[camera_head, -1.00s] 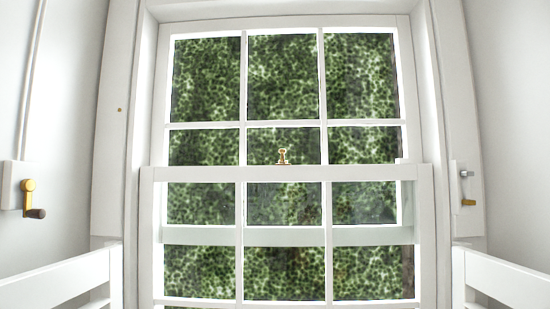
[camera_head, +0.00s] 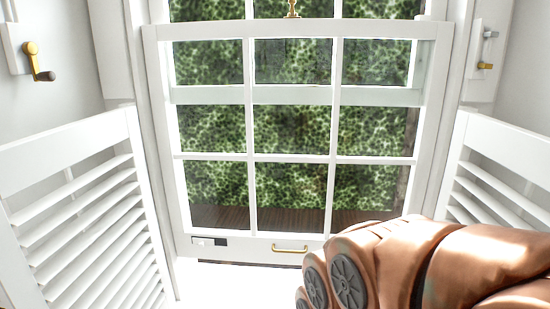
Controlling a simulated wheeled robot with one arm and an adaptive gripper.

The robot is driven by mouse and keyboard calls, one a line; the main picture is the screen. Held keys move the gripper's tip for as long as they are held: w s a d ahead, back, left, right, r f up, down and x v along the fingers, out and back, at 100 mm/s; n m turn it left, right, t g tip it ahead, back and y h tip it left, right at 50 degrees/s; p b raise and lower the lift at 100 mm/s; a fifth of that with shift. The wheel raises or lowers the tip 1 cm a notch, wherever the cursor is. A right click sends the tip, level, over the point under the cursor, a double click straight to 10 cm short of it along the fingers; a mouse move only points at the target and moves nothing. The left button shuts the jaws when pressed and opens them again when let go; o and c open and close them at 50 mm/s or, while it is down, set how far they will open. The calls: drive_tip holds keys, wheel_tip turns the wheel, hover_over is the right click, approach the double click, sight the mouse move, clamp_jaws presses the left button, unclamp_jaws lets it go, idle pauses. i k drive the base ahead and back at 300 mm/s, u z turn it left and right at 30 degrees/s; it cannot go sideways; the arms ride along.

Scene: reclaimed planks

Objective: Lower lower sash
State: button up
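The white lower sash (camera_head: 293,158) stands in front of the upper sash, whose pale bottom rail (camera_head: 210,96) shows through its panes. The lower sash's top rail is well above that rail, so the sash is partly raised. A brass pull handle (camera_head: 289,248) is on its bottom rail. A dark strip shows under the bottom rail, above a bright sill area. My copper-coloured arm fills the lower right, apart from the handle in the picture; my gripper is not in view.
White louvred shutters stand at the left (camera_head: 85,215) and right (camera_head: 490,165) of the window. A brass crank (camera_head: 38,62) is on the left wall, and a small brass and grey fitting (camera_head: 487,50) on the right. A small dark-and-white plate (camera_head: 209,241) is on the bottom rail's left.

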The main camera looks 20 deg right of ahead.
sight(253, 246)
drive_tip(key=z, duration=1.3)
drive_tip(key=k, duration=2.2)
drive_tip(key=u, duration=0.45)
drive_tip(key=i, duration=1.35)
drive_tip(key=u, duration=0.85)
